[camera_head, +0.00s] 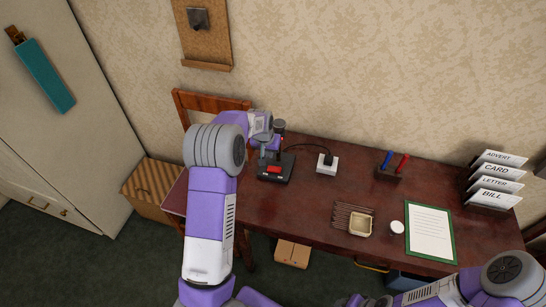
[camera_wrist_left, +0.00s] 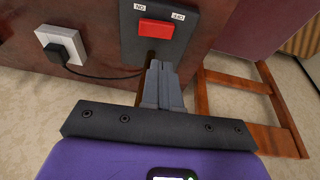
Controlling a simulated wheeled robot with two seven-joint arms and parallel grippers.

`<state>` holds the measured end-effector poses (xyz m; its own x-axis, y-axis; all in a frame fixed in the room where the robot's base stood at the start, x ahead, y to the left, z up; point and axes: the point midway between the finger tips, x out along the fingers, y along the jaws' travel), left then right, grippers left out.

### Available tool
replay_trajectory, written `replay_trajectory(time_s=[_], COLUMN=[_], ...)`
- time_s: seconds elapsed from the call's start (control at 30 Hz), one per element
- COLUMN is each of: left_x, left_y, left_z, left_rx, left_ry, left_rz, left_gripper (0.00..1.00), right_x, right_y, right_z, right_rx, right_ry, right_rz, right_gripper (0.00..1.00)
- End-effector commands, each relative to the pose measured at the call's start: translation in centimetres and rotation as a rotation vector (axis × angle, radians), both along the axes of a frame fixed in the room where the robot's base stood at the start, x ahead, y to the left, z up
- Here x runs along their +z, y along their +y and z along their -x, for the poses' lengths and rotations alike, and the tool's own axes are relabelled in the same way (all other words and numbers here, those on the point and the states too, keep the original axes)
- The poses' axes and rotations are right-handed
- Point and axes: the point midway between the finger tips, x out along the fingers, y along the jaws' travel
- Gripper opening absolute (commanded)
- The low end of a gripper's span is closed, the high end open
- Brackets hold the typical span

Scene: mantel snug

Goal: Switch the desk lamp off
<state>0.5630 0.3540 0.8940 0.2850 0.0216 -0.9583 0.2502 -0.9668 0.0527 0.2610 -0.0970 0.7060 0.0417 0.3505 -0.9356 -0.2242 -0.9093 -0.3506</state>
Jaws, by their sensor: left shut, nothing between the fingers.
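The desk lamp's black base (camera_head: 288,172) stands on the desk at its left part. It carries a red rocker switch (camera_head: 274,169) with an ON and an OFF label. In the left wrist view the red switch (camera_wrist_left: 160,30) is at the top, ON label to the left and OFF label to the right. My arm partly hides the lamp.
A white socket block (camera_head: 328,164) with a black plug and cable is right of the lamp. The dark red desk (camera_head: 305,205) also bears a pen holder (camera_head: 389,175), a small tray (camera_head: 360,225), a green-edged sheet (camera_head: 430,232) and a letter rack (camera_head: 490,200). A wooden chair (camera_head: 205,100) stands behind my left arm.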

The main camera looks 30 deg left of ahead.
Motion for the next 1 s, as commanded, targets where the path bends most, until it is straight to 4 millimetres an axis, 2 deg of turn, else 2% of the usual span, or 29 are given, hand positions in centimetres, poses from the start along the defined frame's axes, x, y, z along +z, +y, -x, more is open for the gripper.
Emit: replay_trajectory(time_s=[0.03,0.1,0.3,0.47,1.0], left_x=[1.3,2.6,5.1,5.7,5.7], left_y=[0.2,0.4,0.8,1.0,1.0], left_z=[0.4,0.8,1.8,2.1,2.1], left_rx=[0.0,0.0,0.0,-0.001,0.0], left_ry=[-0.003,-0.003,-0.001,0.0,0.001], left_rz=[0.0,0.0,0.001,0.0,0.001], left_gripper=[0.0,0.0,0.0,0.0,0.0], right_x=[0.3,0.5,0.8,0.9,0.9], right_y=[0.0,0.0,0.0,0.0,0.0], right_z=[0.0,0.0,0.0,0.0,0.0], right_rx=[0.0,0.0,0.0,0.0,0.0], right_ry=[0.0,0.0,0.0,0.0,0.0], right_rz=[0.0,0.0,0.0,0.0,0.0], right_gripper=[0.43,0.43,0.43,0.43,0.43])
